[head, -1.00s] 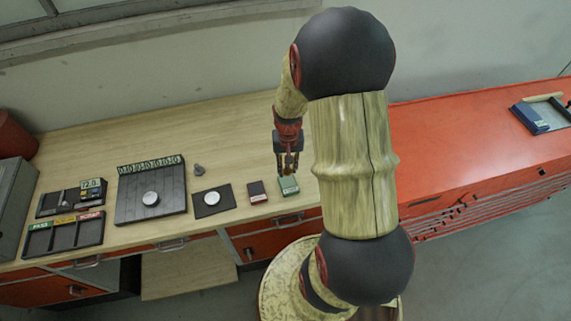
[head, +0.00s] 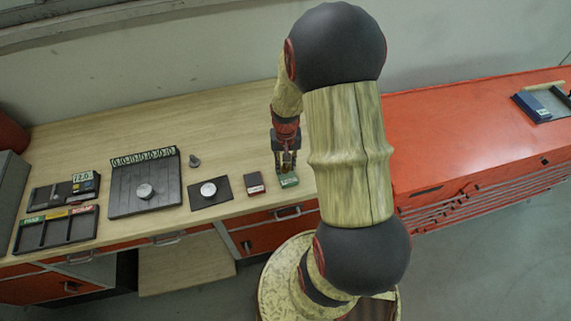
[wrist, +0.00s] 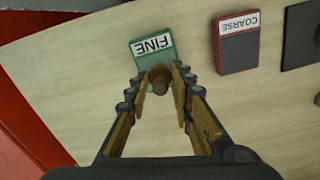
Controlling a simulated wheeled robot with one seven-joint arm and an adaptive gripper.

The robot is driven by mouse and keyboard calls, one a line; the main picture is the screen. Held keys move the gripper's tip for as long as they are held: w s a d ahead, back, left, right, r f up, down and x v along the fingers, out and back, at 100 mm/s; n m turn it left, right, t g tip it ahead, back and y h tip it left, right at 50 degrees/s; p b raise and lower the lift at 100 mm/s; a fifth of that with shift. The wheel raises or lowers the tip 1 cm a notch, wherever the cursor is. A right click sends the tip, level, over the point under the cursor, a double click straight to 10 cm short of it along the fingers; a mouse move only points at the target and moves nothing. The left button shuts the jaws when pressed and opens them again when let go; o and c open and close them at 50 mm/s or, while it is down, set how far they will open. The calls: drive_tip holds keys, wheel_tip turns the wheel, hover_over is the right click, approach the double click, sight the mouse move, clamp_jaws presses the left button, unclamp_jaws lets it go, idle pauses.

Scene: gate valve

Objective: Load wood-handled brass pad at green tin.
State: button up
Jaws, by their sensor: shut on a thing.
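The green tin (head: 289,182) stands near the front edge of the bench, and its FINE label shows in the wrist view (wrist: 146,55). My gripper (head: 287,170) is just above the tin. In the wrist view my gripper (wrist: 164,78) is shut on the wood-handled brass pad (wrist: 158,80). Only the brown rounded handle shows between the fingertips, overlapping the tin's near edge. The brass part is hidden below it. I cannot tell whether the pad touches the tin.
A dark red COARSE tin (head: 254,183) stands left of the green tin. Further left are a dark mat (head: 196,200) with a silver disc, a grey slatted board (head: 125,190) and black trays (head: 58,232). A red cabinet (head: 450,130) stands to the right.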

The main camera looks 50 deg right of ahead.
drive_tip(key=shift+f+b, duration=0.35)
drive_tip(key=shift+f, duration=0.25)
idle(1.6)
drive_tip(key=shift+r+p, duration=2.55)
drive_tip(key=shift+r, duration=1.05)
drive_tip(key=shift+f, duration=0.1)
